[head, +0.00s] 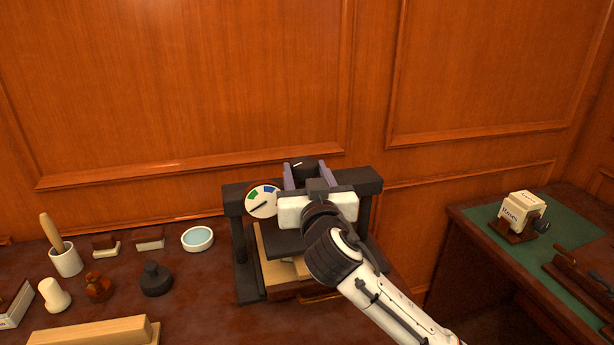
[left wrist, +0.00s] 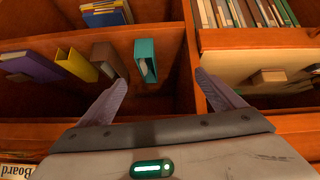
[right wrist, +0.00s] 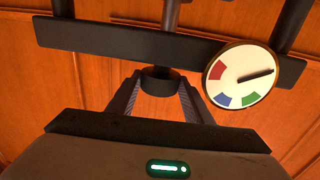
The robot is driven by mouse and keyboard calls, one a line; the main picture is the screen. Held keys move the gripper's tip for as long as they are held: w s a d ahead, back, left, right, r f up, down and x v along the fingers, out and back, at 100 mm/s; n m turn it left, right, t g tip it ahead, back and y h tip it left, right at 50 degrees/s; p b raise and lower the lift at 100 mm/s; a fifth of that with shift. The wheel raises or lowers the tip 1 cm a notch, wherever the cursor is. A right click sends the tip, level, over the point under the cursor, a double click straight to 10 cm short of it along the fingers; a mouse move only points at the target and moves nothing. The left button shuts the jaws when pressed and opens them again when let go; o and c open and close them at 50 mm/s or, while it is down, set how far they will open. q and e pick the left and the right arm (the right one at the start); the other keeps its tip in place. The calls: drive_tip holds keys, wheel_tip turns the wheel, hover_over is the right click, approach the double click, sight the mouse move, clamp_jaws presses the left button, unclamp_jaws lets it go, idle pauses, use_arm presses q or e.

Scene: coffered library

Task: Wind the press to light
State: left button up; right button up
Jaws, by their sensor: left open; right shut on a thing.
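The black press (head: 240,245) stands against the wall in the head view, with a pale wooden bed and a dark plate partly hidden behind my right arm. Its white dial (head: 262,201) has green and blue marks; the right wrist view of the dial (right wrist: 243,76) also shows a red one. The needle points at a blank part, outside the coloured marks. My right gripper (head: 303,175) is above the press, shut on its dark round knob (right wrist: 160,82). My left gripper (left wrist: 160,80) is open and empty before shelves, outside the head view.
Left of the press are a blue-lined bowl (head: 197,239), a black stamp (head: 155,279), a white cup (head: 66,259) and a wooden block (head: 95,332). A side desk (head: 483,232) at right holds a white box device (head: 521,208). Binders (left wrist: 76,64) stand near my left gripper.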

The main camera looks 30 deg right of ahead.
drive_tip(key=shift+r+h, duration=0.15)
drive_tip(key=shift+h, duration=0.15)
drive_tip(key=o, duration=1)
drive_tip(key=shift+o, duration=0.2)
drive_tip(key=shift+f, duration=0.2)
drive_tip(key=shift+a, duration=0.1)
